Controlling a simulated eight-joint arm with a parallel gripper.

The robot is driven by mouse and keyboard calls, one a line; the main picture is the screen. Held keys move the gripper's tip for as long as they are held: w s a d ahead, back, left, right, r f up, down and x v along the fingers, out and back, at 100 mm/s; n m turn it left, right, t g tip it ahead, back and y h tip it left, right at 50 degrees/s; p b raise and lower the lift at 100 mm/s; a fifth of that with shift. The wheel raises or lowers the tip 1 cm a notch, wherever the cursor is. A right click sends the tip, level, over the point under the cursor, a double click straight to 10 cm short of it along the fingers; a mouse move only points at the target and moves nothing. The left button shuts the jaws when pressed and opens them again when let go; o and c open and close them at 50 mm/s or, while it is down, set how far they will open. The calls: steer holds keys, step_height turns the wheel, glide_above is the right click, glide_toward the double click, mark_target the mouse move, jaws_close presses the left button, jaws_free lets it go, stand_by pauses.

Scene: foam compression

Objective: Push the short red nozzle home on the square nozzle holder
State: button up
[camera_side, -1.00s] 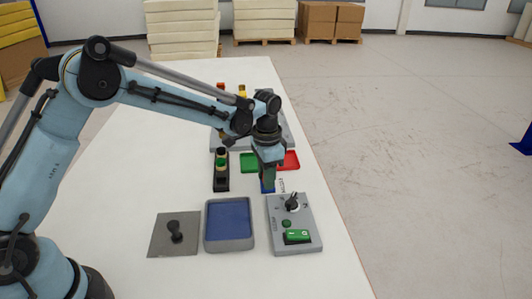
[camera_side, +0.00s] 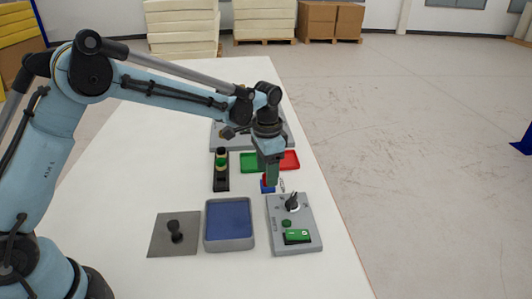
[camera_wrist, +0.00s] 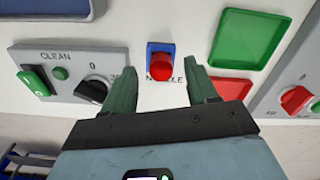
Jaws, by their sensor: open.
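The short red nozzle (camera_wrist: 160,68) sits on the square blue nozzle holder (camera_wrist: 152,48) in the wrist view, between my fingers. Whether it is fully seated cannot be told. In the side view the holder (camera_side: 268,188) shows just below my fingertips, and the nozzle (camera_side: 264,181) is a small red patch mostly hidden by a finger. My gripper (camera_wrist: 160,62) is open, with a green finger on each side of the nozzle and a gap to both. In the side view my gripper (camera_side: 271,182) points down at the holder.
A grey control box (camera_side: 311,232) with a knob and green switch stands in front. A blue tray (camera_side: 229,245) and a grey plate with a black knob (camera_side: 160,242) lie left of it. Green (camera_side: 249,161) and red (camera_side: 290,157) trays and a black stand (camera_side: 221,184) are behind.

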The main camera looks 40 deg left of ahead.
step_height(320, 180, up, 10)
steer(key=s+a+r+n+t, duration=0.3)
steer(key=s+r, duration=0.2)
steer(key=s, duration=0.5)
steer(key=s+a+f+n+t, duration=0.2)
steer(key=s+f+n+t, duration=0.1)
steer(key=s, duration=0.6)
steer(key=shift+s+a+f+t, duration=0.35)
steer(key=shift+f+t, duration=0.25)
steer(key=shift+f, duration=0.3)
